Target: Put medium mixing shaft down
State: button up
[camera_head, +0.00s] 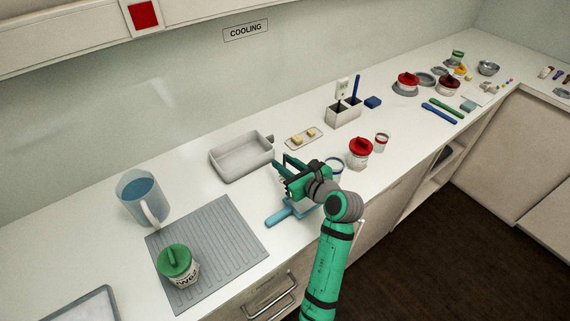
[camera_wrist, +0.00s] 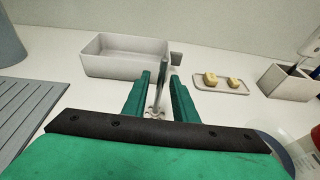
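In the wrist view, a thin grey metal shaft (camera_wrist: 161,74), seemingly the medium mixing shaft, stands roughly upright between my gripper's two green fingers (camera_wrist: 160,88). Narrow gaps show on both sides of it, so the fingers look open around it, not pressed on it. A small metallic piece shows at its lower end. Whether the shaft touches the counter is hard to tell. In the head view my gripper (camera_head: 281,167) is low over the counter, just in front of the grey tray (camera_head: 228,174). The shaft is not clear there.
A light-blue-handled tool (camera_head: 281,216) lies beneath my gripper. A ribbed grey mat (camera_head: 222,237) with a green-lidded jar (camera_head: 177,264), and a blue jug (camera_head: 140,195), are left. A small butter tray (camera_head: 303,137), red-lidded jar (camera_head: 360,151) and grey holder (camera_head: 342,116) are right.

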jog(key=v, duration=1.2)
jog(key=s+a, duration=0.1)
jog(key=s+a+y, duration=0.1)
jog(key=a, duration=0.1)
jog(key=s+a+f+y, duration=0.1)
jog(key=a, duration=0.1)
jog(key=shift+a+m, duration=0.2)
jog(key=shift+m, duration=0.1)
jog(key=s+a+y, duration=0.1)
jog(key=s+a, duration=0.1)
jog(key=s+a+m+y, duration=0.1)
jog(key=s+a+y, duration=0.1)
jog(key=s+a, duration=0.1)
jog(key=shift+a+r+m, duration=0.15)
jog(key=shift+a+m, duration=0.1)
jog(key=shift+m, duration=0.05)
jog(key=s+a+r+m+t, duration=0.25)
jog(key=s+m+t, duration=0.55)
jog(key=s+m, duration=0.55)
jog(key=s+d+f+m+g+h, duration=0.2)
jog(key=s+f+m+h, duration=0.4)
jog(key=m, duration=0.7)
jog(key=s+d+f+m+g+h, duration=0.3)
jog(key=s+d+f+m+h, duration=0.2)
jog(key=m, duration=0.9)
jog(key=s+f+h, duration=0.2)
jog(key=s+f, duration=0.2)
jog(key=s, duration=0.2)
jog(key=shift+f, duration=0.4)
